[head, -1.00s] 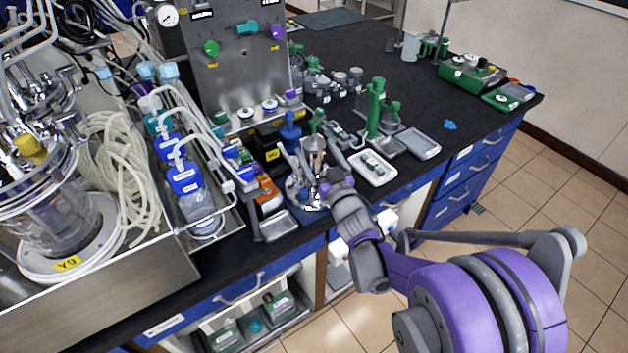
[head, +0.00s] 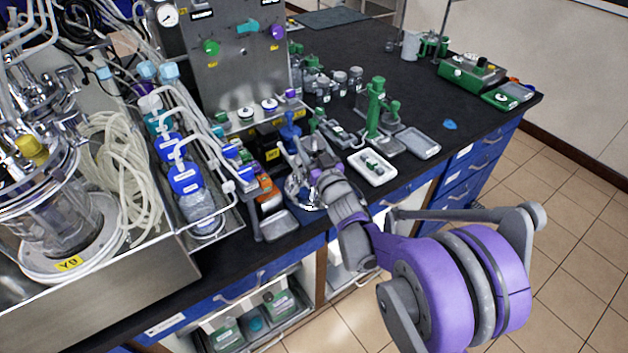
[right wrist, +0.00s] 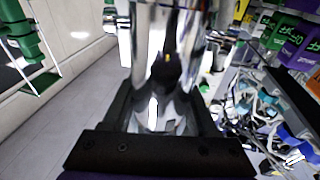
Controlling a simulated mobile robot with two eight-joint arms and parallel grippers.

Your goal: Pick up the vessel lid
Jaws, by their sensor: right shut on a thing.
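My right gripper (head: 306,170) is at the front edge of the black bench. In the right wrist view its dark fingers (right wrist: 163,112) are shut on a shiny chrome part (right wrist: 158,45), which I take to be the vessel lid's upright metal piece. In the head view, bright metal of the lid (head: 299,193) shows low beside the gripper, over a blue round base. The gripper hides much of it, and I cannot tell whether it touches the base. My left gripper is not in view.
A small metal tray (head: 278,224) and blue-capped bottles (head: 188,190) stand left of the gripper. A white tray (head: 372,168) and a green stand (head: 375,110) are to its right. A glass vessel (head: 45,220) with coiled tubing is far left.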

